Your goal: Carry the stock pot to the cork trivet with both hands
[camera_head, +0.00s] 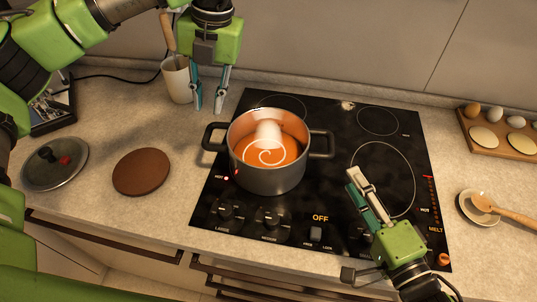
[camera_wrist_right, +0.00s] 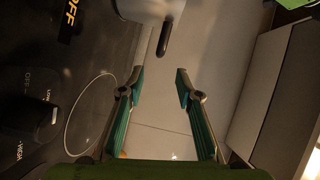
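The grey stock pot (camera_head: 268,180), holding orange soup with a white swirl, stands upright on the black cooktop. Its dark handles stick out left (camera_head: 213,137) and right (camera_head: 322,144). The brown round cork trivet (camera_head: 142,172) lies bare on the counter left of the cooktop. My left gripper (camera_head: 209,105) is open and empty, pointing down behind the left handle, apart from it. My right gripper (camera_head: 354,180) is open and empty over the cooktop, right of the pot and nearer the front. In the right wrist view, a handle (camera_wrist_right: 164,38) shows ahead beyond the spread fingertips (camera_wrist_right: 158,75).
A pot lid (camera_head: 55,165) lies left of the trivet. A utensil crock (camera_head: 177,80) stands behind, near my left gripper. An egg board (camera_head: 497,135) and a spoon rest (camera_head: 478,208) with a wooden spoon are at the right. Counter between trivet and cooktop is clear.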

